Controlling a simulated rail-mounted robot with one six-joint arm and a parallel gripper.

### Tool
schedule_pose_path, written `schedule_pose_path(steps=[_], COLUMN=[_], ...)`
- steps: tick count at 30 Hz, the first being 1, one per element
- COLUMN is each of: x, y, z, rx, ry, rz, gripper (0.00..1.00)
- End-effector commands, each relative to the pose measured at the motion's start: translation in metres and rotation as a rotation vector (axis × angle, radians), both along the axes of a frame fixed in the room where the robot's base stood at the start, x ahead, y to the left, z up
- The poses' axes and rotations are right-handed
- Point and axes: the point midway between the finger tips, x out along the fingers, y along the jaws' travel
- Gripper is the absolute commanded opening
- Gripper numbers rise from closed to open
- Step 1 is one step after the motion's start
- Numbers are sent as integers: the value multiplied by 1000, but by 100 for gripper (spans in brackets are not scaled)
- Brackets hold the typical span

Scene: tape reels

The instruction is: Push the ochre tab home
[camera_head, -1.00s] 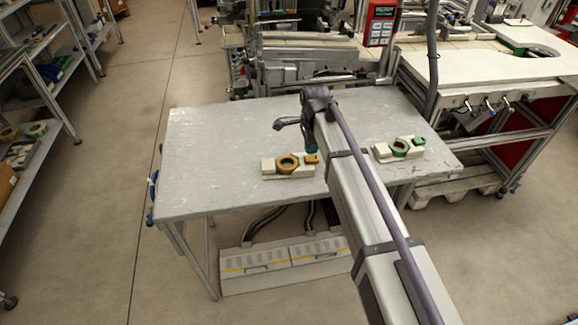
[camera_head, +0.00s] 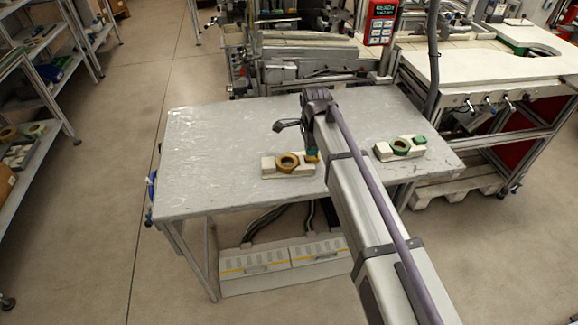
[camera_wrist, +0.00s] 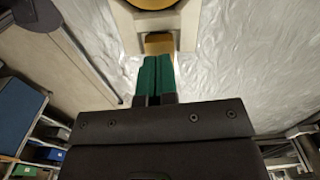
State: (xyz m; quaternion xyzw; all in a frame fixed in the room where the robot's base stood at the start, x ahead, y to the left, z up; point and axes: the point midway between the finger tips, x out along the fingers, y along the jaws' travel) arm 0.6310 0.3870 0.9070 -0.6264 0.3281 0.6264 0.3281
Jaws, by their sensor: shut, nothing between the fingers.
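The ochre tab (camera_head: 310,159) sits at the right end of a white block (camera_head: 270,172), beside an ochre reel (camera_head: 287,162). In the wrist view the tab (camera_wrist: 158,43) lies just ahead of my green fingertips. A strip of the white block (camera_wrist: 128,30) shows between the tab and the ochre reel (camera_wrist: 152,3). My gripper (camera_wrist: 157,58) is shut and empty, its fingertips at the tab's near edge. I cannot tell whether they touch it. In the head view my gripper (camera_head: 313,154) partly covers the tab.
A second white block (camera_head: 384,152) with a green reel (camera_head: 401,146) and green tab (camera_head: 419,141) stands to the right on the grey table (camera_head: 220,140). The table's left part is clear. A red display unit (camera_head: 381,22) stands behind.

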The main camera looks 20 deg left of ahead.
Motion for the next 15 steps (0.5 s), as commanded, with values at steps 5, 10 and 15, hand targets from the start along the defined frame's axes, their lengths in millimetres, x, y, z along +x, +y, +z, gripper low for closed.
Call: schedule_pose_path(steps=[5,10,15], x=[0,0,0], y=[0,0,0], z=[-4,-6,-9], rx=[0,0,0], ry=[0,0,0], rz=[0,0,0], gripper=[0,0,0])
